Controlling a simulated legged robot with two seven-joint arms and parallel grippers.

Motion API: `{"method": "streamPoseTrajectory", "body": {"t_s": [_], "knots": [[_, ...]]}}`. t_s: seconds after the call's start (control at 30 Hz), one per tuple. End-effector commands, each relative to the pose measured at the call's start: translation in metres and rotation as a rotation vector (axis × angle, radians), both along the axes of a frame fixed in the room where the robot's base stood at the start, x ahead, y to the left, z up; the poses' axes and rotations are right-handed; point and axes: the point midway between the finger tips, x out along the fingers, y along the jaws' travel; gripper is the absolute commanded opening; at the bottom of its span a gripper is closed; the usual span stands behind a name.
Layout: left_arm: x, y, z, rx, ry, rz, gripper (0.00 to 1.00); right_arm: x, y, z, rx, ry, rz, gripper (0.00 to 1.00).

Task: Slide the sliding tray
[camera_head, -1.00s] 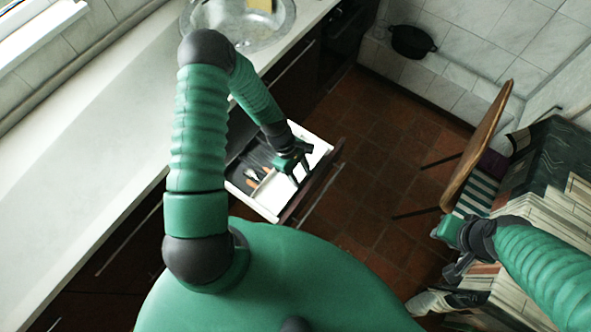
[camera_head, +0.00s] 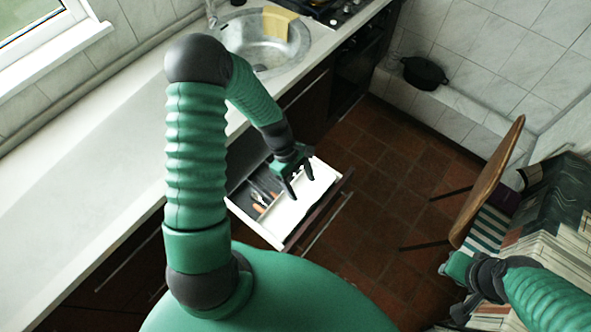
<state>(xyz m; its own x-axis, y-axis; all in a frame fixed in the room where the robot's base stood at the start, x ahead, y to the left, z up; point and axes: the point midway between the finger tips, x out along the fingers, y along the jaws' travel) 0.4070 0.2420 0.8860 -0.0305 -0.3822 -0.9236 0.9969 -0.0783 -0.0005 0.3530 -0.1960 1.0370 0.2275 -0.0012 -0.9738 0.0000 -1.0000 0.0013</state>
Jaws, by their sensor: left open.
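The drawer (camera_head: 246,225) under the counter stands pulled out, with its dark front (camera_head: 318,212) toward the floor. A plain white surface, which looks like the sliding tray (camera_head: 285,218), covers its front part. Cutlery (camera_head: 262,196) lies in the darker part behind it. My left gripper (camera_head: 297,187) is open, with its two dark fingers apart and pointing down over the white surface. I cannot tell whether the fingertips touch it. My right gripper (camera_head: 463,308) is at the lower right, far from the drawer; its jaws are unclear.
A round wooden table (camera_head: 487,182) stands at the right. The tiled floor (camera_head: 375,165) between is clear. A black pot (camera_head: 424,73) sits on a ledge.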

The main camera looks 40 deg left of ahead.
Motion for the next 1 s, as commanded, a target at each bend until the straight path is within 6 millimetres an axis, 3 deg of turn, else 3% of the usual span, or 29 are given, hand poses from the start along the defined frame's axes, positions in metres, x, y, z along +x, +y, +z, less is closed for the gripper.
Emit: {"method": "streamPoseTrajectory", "body": {"t_s": [0.1,0.3,0.83,0.93,1.0], "knots": [[0.003,0.014,0.030,0.004,-0.004,0.002,0.67,0.000,0.000,-0.002,0.000,0.000,0.000,0.29],[0.004,0.026,0.061,0.000,-0.001,0.001,0.67,0.000,0.000,-0.002,0.000,0.000,0.000,0.29],[0.003,0.027,0.067,0.002,-0.001,-0.006,0.67,0.000,0.000,-0.002,0.000,0.000,0.000,0.29],[-0.003,0.019,0.077,0.061,-0.049,-0.147,0.67,0.000,0.000,-0.002,0.000,0.000,0.000,0.29],[-0.012,0.007,0.091,0.150,-0.127,-0.378,0.67,0.000,0.000,-0.002,0.000,0.000,0.000,0.29]]}}
